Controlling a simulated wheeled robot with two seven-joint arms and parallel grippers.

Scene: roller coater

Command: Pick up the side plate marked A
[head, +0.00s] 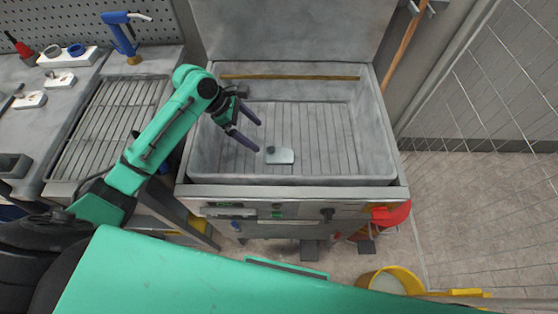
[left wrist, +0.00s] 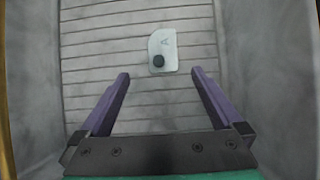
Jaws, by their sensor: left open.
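The side plate marked A (left wrist: 163,43) is a small pale plate with one rounded corner and a dark round knob. In the head view the plate (head: 284,156) lies flat on the slatted floor of a grey basin, left of its middle. My left gripper (head: 259,137) is inside the basin, open and empty, just left of the plate and apart from it. My right gripper is not in view.
The grey basin (head: 375,140) has raised walls around the slatted floor, and a lid stands behind it. To the left are a rack (head: 105,125) and a bench with white blocks (head: 70,57) and a blue tool (head: 122,35). A yellow bucket (head: 392,280) stands on the floor.

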